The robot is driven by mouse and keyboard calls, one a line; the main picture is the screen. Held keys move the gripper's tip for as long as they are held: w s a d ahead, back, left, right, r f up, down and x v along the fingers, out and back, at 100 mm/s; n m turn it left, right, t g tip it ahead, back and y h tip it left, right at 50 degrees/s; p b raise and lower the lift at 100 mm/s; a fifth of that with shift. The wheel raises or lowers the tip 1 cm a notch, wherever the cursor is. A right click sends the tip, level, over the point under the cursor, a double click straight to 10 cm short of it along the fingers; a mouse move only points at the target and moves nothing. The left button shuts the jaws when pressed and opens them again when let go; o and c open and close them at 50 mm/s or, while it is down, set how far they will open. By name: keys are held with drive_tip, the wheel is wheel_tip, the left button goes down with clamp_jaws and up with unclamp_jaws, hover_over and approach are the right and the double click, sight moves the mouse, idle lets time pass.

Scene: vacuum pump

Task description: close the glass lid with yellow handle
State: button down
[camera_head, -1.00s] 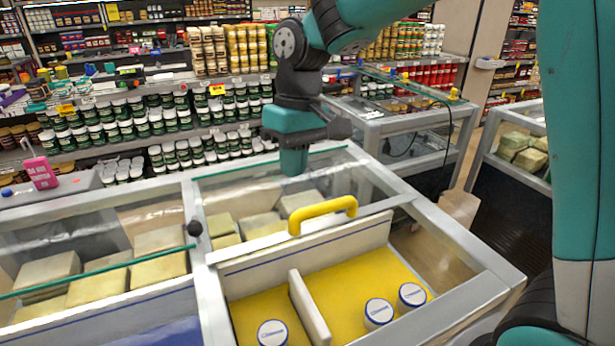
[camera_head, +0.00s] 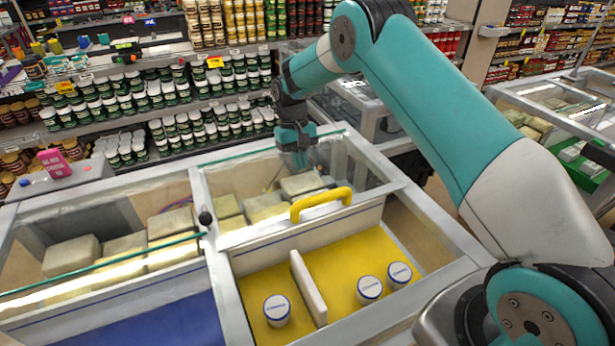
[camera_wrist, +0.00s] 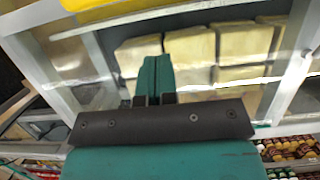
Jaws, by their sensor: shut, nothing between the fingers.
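The glass lid (camera_head: 262,178) with the yellow handle (camera_head: 320,203) lies over the back part of the right freezer compartment. The front part stands uncovered and shows a yellow floor. The handle is on the lid's front edge; a bit of yellow also shows at the top left of the wrist view (camera_wrist: 100,8). My gripper (camera_head: 300,162) is beyond the handle, near the lid's back edge, pointing down. In the wrist view my gripper's fingers (camera_wrist: 155,75) are together and empty, over the glass with pale blocks below. Whether the fingertips touch the glass I cannot tell.
Several white jars, such as one at the front left (camera_head: 277,309), and a white divider (camera_head: 307,288) stand in the uncovered part. A left compartment has its own glass lid with a black knob (camera_head: 205,218). Stocked shelves (camera_head: 190,115) stand behind.

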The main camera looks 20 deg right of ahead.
drive_tip(key=p+x, duration=0.2)
drive_tip(key=x, duration=0.1)
drive_tip(key=shift+s+f, duration=0.1)
drive_tip(key=shift+s, duration=0.1)
drive_tip(key=s+p, duration=0.2)
drive_tip(key=shift+s, duration=0.25)
drive_tip(key=shift+s+f+p, duration=0.3)
drive_tip(key=shift+s+f, duration=0.1)
drive_tip(key=shift+s, duration=0.15)
drive_tip(key=shift+f, duration=0.1)
